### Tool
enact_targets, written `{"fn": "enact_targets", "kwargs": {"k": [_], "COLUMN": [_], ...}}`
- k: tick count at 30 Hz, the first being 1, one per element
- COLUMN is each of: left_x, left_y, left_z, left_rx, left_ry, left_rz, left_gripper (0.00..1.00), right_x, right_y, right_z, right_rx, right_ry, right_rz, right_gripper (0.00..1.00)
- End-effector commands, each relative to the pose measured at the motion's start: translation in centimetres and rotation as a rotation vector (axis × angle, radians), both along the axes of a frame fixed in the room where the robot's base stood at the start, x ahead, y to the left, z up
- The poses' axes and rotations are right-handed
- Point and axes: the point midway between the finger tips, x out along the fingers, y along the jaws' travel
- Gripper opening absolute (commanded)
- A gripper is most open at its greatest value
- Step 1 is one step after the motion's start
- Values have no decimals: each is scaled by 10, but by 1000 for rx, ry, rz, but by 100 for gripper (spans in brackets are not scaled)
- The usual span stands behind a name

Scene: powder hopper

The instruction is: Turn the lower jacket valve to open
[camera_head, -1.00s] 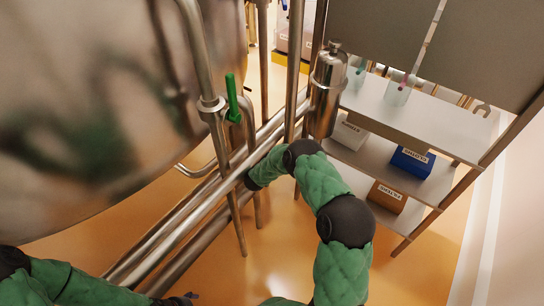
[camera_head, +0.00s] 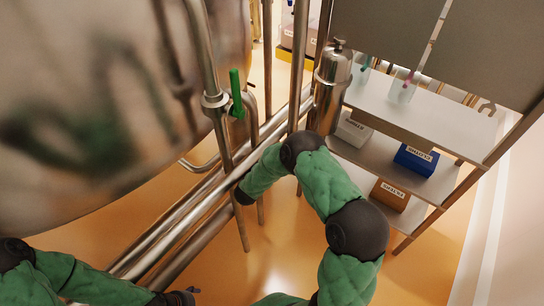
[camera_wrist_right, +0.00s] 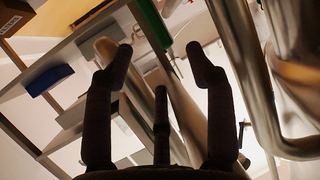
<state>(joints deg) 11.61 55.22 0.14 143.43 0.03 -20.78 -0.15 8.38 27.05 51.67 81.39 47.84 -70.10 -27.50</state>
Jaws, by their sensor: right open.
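A valve with a green handle (camera_head: 236,93) sits on an upright metal pipe beside the big tank in the head view. The handle stands nearly upright there. A green bar (camera_wrist_right: 152,22), which looks like a valve handle, shows at the top of the right wrist view, between and beyond the fingertips. My right gripper (camera_wrist_right: 159,52) is open, with nothing between its fingers. In the head view my right arm reaches left to the pipes, below the green handle, and its fingers are hidden. My left gripper (camera_head: 180,298) is at the bottom edge, partly cut off; its jaw state is unclear.
The large shiny tank (camera_head: 90,110) fills the left. Slanting metal pipes (camera_head: 170,232) and upright poles stand close around my right wrist. A metal canister (camera_head: 330,90) stands behind my right arm. A shelf rack (camera_head: 440,125) with boxes is at right. Orange floor is open below.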

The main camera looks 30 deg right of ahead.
Motion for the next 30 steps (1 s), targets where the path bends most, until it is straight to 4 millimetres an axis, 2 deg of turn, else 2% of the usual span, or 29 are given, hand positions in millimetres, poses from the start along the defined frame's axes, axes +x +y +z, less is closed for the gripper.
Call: {"fn": "enact_targets", "kwargs": {"k": [7, 30], "left_x": [0, 0], "left_y": [0, 0], "left_z": [0, 0], "left_rx": [0, 0], "left_ry": [0, 0], "left_rz": [0, 0], "left_gripper": [67, 67], "right_x": [-11, -12], "right_y": [13, 13], "right_z": [7, 7], "right_rx": [0, 0], "right_ry": [-1, -1], "right_rz": [0, 0], "right_gripper": [56, 56]}}
